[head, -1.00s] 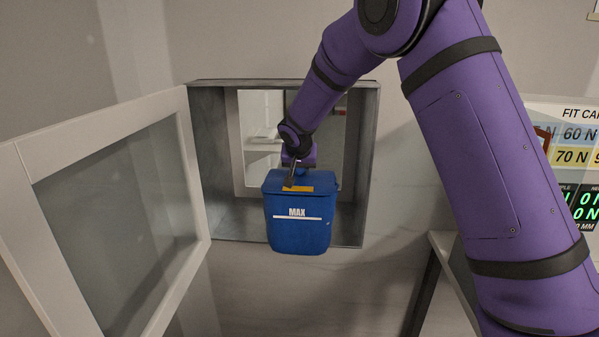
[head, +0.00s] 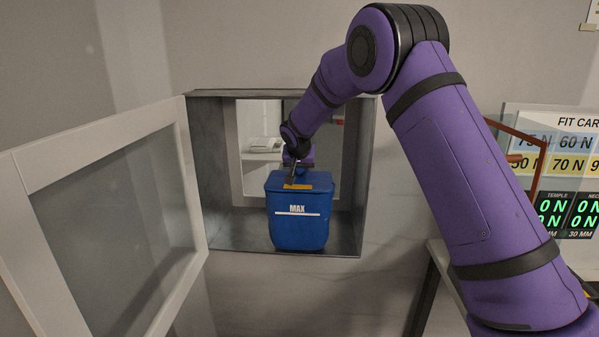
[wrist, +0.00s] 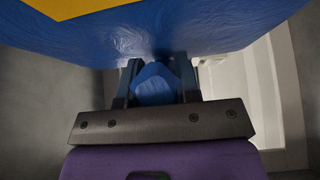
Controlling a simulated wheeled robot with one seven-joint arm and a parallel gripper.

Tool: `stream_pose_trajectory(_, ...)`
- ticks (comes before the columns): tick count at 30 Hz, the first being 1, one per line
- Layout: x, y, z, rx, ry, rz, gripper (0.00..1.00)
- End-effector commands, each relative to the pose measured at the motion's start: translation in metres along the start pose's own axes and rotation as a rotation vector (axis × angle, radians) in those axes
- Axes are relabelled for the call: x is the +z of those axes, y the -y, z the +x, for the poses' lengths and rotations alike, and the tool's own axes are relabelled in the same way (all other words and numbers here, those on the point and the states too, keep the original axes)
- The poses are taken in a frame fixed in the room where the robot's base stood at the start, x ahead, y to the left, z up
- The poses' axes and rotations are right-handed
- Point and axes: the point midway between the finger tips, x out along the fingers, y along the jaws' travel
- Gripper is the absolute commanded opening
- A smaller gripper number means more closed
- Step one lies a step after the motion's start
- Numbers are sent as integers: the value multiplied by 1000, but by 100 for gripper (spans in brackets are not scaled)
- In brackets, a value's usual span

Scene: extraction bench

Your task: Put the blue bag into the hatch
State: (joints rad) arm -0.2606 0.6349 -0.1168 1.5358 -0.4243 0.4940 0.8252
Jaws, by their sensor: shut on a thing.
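The blue bag (head: 299,222), with a white "MAX" label and a yellow strip, hangs upright from my gripper (head: 291,181) in the head view. Its lower part is at the front of the hatch (head: 215,228), an open grey metal box in the wall. I cannot tell whether its bottom touches the hatch floor. In the wrist view the bag (wrist: 220,28) fills the top, and my gripper (wrist: 156,88) is shut on a blue bunched part of it. The bag hides part of the hatch floor.
The hatch door (head: 105,235), a pale frame with a glass pane, stands open at the left. A window at the back of the hatch shows a white space beyond. A display board (head: 565,170) and a bench edge are at the right.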

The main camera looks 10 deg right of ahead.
Motion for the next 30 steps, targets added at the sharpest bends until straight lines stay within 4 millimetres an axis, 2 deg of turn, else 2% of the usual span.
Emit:
stream_pose_trajectory(25, -55, -1, 33, -1, -3, 1, 0)
stream_pose_trajectory(28, -60, -1, 38, -1, -3, 2, 0)
stream_pose_trajectory(30, -57, 0, 41, -1, -2, 0, 0)
